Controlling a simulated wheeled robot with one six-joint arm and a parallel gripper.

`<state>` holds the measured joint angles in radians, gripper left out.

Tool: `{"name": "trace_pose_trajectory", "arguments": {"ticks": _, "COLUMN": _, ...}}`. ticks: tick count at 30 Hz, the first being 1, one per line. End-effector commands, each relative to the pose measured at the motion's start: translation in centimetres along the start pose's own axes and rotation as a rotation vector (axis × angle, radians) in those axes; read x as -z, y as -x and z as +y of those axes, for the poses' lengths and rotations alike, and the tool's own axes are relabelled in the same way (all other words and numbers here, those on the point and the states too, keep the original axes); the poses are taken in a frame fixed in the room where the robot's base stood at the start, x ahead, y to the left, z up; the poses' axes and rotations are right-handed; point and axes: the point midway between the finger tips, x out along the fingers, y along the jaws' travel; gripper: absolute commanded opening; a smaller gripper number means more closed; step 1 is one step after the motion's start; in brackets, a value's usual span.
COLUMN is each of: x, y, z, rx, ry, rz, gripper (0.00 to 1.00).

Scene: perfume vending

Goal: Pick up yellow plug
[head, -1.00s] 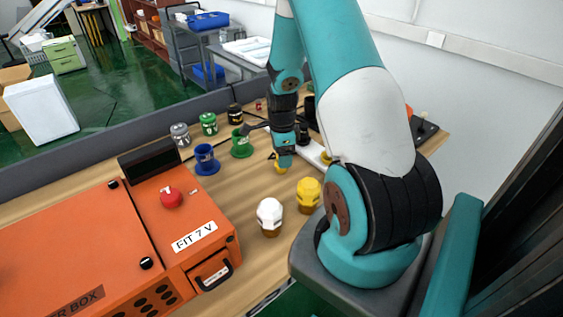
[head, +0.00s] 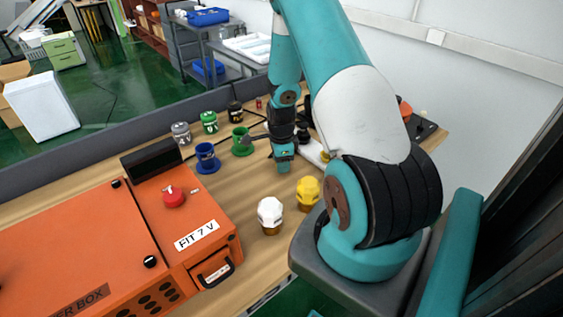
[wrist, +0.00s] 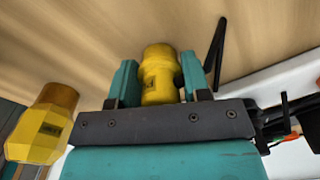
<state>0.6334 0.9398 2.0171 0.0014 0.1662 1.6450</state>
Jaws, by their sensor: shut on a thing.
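In the wrist view the yellow plug (wrist: 160,72), a rounded yellow piece with a dark label, sits between the two teal fingers of my gripper (wrist: 160,82), which is shut on it. Bare wooden tabletop shows behind it. In the head view my gripper (head: 284,166) points down low over the table, right of the green cup, and the plug is hidden there. I cannot tell whether the plug touches the table.
A yellow-capped bottle (head: 308,193) and a white-capped one (head: 270,215) stand nearer on the table. Blue (head: 206,158) and green (head: 242,143) cups stand left, with small jars behind. An orange box (head: 200,215) fills the left front. Bare wood (head: 240,182) lies between.

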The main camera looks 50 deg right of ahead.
Motion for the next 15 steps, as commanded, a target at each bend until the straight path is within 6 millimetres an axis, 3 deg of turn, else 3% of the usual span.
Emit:
{"name": "trace_pose_trajectory", "arguments": {"ticks": 8, "x": 0.0, "y": 1.0, "z": -0.1, "rx": 0.003, "ry": 0.0, "rz": 0.0, "gripper": 0.2}}
{"name": "trace_pose_trajectory", "arguments": {"ticks": 11, "x": 0.0, "y": 2.4, "z": -0.2, "rx": 0.005, "ry": 0.0, "rz": 0.0, "gripper": 0.2}}
{"name": "trace_pose_trajectory", "arguments": {"ticks": 15, "x": 0.0, "y": 5.9, "z": -0.3, "rx": 0.01, "ry": 0.0, "rz": -0.001, "gripper": 0.2}}
